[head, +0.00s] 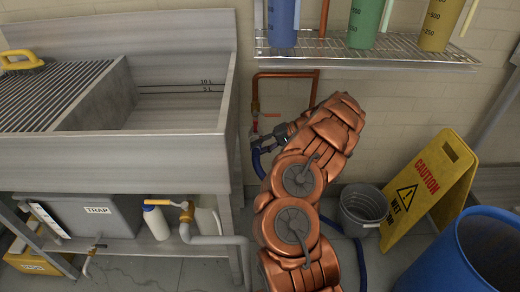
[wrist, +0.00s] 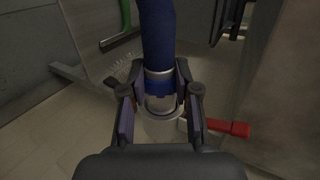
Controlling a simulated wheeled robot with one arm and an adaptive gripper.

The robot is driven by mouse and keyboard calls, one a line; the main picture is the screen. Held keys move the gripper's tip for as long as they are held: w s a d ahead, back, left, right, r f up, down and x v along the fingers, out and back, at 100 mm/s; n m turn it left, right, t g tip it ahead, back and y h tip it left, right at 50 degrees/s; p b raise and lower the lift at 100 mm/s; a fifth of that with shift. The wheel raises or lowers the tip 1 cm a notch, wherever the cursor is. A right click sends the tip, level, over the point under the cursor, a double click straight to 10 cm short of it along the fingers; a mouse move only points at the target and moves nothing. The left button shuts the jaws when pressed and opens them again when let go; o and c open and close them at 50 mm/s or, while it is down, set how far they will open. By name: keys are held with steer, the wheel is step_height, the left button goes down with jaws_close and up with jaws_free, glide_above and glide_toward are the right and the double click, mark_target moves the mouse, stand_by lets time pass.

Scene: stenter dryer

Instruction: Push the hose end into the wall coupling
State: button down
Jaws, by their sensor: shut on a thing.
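My gripper (wrist: 159,80) is shut on the hose end, with a dark finger on each side of it. The hose end (wrist: 158,88) has a blue band between pale metal rings, and the blue hose (wrist: 157,35) runs up from it in the wrist view. A round grey fitting, seemingly the wall coupling (wrist: 163,127), shows just beyond the metal tip; I cannot tell whether they touch. A red lever (wrist: 230,128) is at its right. In the head view my gripper (head: 275,136) is beside the sink by the red lever (head: 270,115); the coupling is mostly hidden.
The steel sink (head: 160,160) stands close to the left of my gripper. A copper pipe (head: 285,74) runs on the wall under a wire shelf (head: 380,58) with coloured measuring jugs. A grey bucket (head: 364,207), a yellow caution sign (head: 430,185) and a blue barrel (head: 440,255) stand at right.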

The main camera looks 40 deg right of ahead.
steer(key=shift+w+d+b, duration=0.4)
steer(key=shift+w+d, duration=0.05)
steer(key=shift+w, duration=0.2)
steer(key=c, duration=0.8)
jaws_free()
steer(key=shift+o, duration=0.2)
steer(key=v, duration=1.2)
steer(key=shift+s, duration=0.1)
